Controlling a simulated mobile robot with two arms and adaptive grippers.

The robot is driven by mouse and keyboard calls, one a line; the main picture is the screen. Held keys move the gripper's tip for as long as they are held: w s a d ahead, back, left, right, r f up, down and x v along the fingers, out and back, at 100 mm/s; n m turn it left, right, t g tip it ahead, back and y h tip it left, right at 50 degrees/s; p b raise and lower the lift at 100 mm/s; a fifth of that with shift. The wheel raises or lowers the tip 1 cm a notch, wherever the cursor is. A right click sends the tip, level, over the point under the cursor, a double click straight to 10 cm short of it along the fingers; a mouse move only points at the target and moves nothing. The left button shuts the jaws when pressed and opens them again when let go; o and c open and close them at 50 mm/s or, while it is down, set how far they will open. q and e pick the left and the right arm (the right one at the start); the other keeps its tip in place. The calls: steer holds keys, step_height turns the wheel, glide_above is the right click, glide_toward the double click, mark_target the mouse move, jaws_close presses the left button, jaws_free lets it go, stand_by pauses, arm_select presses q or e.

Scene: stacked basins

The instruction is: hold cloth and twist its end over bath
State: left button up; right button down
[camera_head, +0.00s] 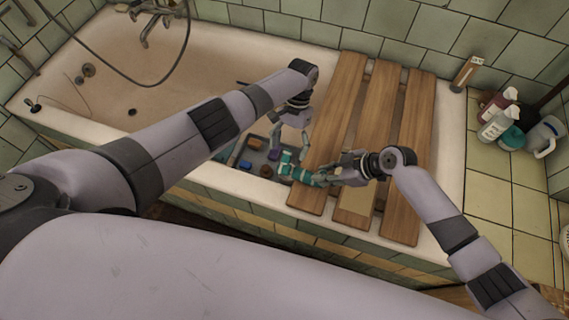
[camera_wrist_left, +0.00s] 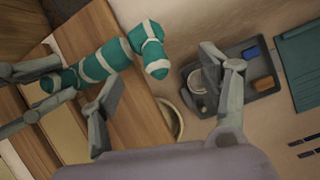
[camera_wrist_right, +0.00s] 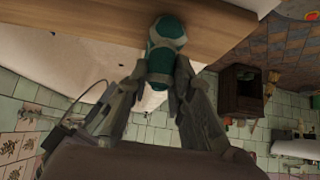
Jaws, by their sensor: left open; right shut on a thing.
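The cloth (camera_head: 298,173) is a teal roll with white bands, lying along the front end of the wooden boards, its free end bent over toward the tray side. My right gripper (camera_head: 325,178) is shut on it; in the right wrist view the cloth (camera_wrist_right: 165,40) sits between the fingers. My left gripper (camera_head: 290,148) is open and empty, just above and beside the free end.
A grey tray (camera_wrist_left: 262,92) with small blue and orange items lies beside the cloth's end. Wooden boards (camera_head: 385,110) span the bath's right part. Bottles (camera_head: 495,122) and a jug (camera_head: 545,135) stand on the right ledge. A shower hose (camera_head: 150,80) hangs into the bath's left.

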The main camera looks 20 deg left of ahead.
steer(key=shift+s+d+f, duration=0.1)
steer(key=shift+d+f, duration=0.05)
steer(key=shift+f, duration=0.05)
arm_select(q)
steer(key=shift+v, duration=2.5)
arm_select(e)
steer(key=c, duration=1.3)
jaws_free()
steer(key=shift+r, duration=0.1)
steer(key=shift+c, duration=0.2)
steer(key=v, duration=1.2)
arm_select(q)
steer(key=shift+f, duration=0.1)
